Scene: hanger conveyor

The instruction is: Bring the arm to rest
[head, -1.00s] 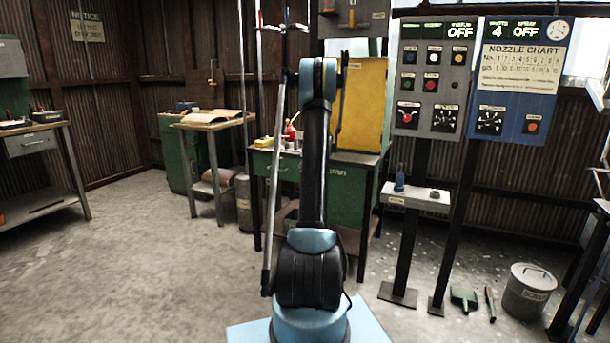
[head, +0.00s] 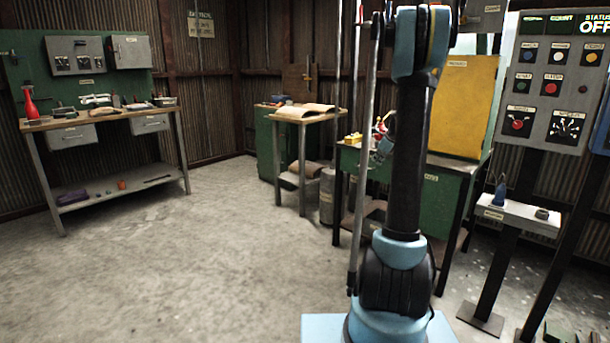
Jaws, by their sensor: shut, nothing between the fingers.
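My arm (head: 407,150) stands upright on its light blue base, right of the middle of the head view. Its upper joint (head: 420,45) is at the top of the picture, and the links beyond it are mostly hidden behind the upright link. A small grey-blue part that looks like my gripper (head: 384,148) shows just left of the upright link, in front of the green bench. It is partly hidden and small; no object shows in it.
A workbench (head: 110,116) with tools stands at the left. A green bench (head: 445,190) with a yellow panel (head: 466,105) stands behind my arm. A control panel (head: 550,85) is at the right. The left floor (head: 200,260) is clear.

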